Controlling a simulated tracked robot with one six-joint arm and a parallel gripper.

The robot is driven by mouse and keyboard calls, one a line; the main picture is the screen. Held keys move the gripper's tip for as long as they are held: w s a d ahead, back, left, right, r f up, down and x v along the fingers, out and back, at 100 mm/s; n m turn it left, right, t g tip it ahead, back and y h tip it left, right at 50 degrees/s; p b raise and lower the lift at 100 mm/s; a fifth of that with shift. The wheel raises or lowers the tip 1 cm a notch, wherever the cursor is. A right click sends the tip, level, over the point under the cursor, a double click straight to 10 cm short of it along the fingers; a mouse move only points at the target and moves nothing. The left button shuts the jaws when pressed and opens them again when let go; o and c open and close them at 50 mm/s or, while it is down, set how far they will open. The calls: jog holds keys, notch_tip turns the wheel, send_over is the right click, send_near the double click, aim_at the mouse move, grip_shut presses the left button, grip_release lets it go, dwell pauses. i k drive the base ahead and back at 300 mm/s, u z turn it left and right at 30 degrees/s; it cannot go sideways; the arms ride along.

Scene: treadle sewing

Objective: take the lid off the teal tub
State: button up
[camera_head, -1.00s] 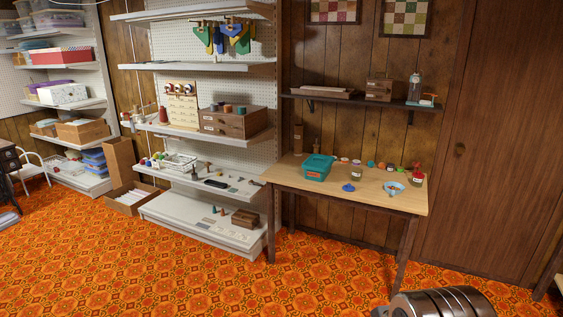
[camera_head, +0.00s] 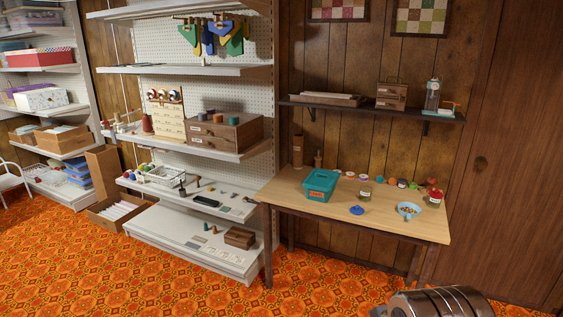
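The teal tub (camera_head: 321,186) stands upright near the left end of the wooden table. My gripper is not in view. Only a grey, banded metal part of my own arm shows at the bottom right, well in front of the table and apart from the tub.
The table (camera_head: 385,221) also holds a small blue item (camera_head: 357,210), a light blue bowl (camera_head: 408,210), a jar (camera_head: 365,194), a red-topped jar (camera_head: 434,198) and several spools. A loaded shelf unit (camera_head: 190,256) stands left. The patterned floor (camera_head: 200,285) in front is clear.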

aim_at(323, 181)
jog(key=u, duration=0.1)
jog(key=i, duration=3.4)
jog(key=u, duration=0.15)
